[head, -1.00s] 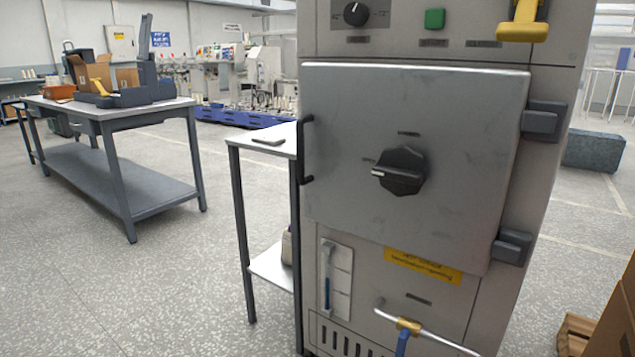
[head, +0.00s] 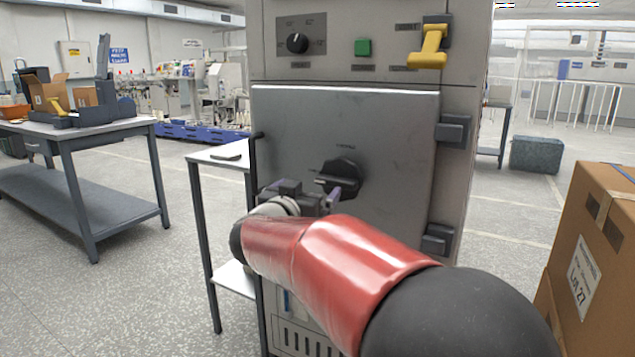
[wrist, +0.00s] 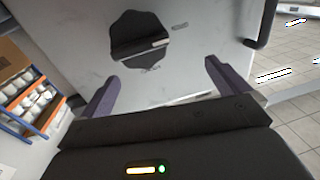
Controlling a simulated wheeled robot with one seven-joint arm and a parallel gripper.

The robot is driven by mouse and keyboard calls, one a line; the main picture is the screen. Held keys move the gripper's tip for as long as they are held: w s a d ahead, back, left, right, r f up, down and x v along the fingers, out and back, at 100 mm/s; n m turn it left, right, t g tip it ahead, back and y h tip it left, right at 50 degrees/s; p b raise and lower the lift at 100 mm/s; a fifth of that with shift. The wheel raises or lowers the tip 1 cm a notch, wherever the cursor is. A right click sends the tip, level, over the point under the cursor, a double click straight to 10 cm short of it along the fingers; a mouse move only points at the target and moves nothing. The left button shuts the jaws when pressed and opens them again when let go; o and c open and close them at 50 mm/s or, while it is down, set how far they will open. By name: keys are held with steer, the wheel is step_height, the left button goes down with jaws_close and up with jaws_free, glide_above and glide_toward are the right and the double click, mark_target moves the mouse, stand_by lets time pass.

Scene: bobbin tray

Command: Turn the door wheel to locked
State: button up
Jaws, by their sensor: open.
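The black door wheel (head: 341,176) is a lobed knob with a pale pointer mark, on the grey cabinet door (head: 385,130). In the head view its lower left is partly hidden by my gripper (head: 322,200). In the wrist view the wheel (wrist: 139,38) is ahead of my gripper (wrist: 160,80), beyond the fingertips and a little left of centre. The two purple-grey fingers are spread wide with nothing between them. I see no contact with the wheel. The small labels beside the wheel are too blurred to read.
A black door handle (head: 256,165) is at the door's left edge. A small side table (head: 205,156) stands left of the cabinet. A cardboard box (head: 598,240) stands at the right. A yellow lever (head: 429,47), green button (head: 362,47) and dial (head: 298,43) are above the door.

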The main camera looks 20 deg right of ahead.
mark_target(334, 183)
steer(key=w+d, duration=0.1)
steer(key=d, duration=0.1)
steer(key=w+d+m+g+h, duration=0.1)
steer(key=w+d, duration=0.1)
steer(key=d, duration=0.1)
steer(key=w+d+f+g, duration=0.1)
steer(key=d, duration=0.2)
steer(key=shift+w+h, duration=0.15)
steer(key=shift+h, duration=0.25)
steer(key=shift+c, duration=0.3)
steer(key=c, duration=0.6)
steer(key=shift+o, duration=0.2)
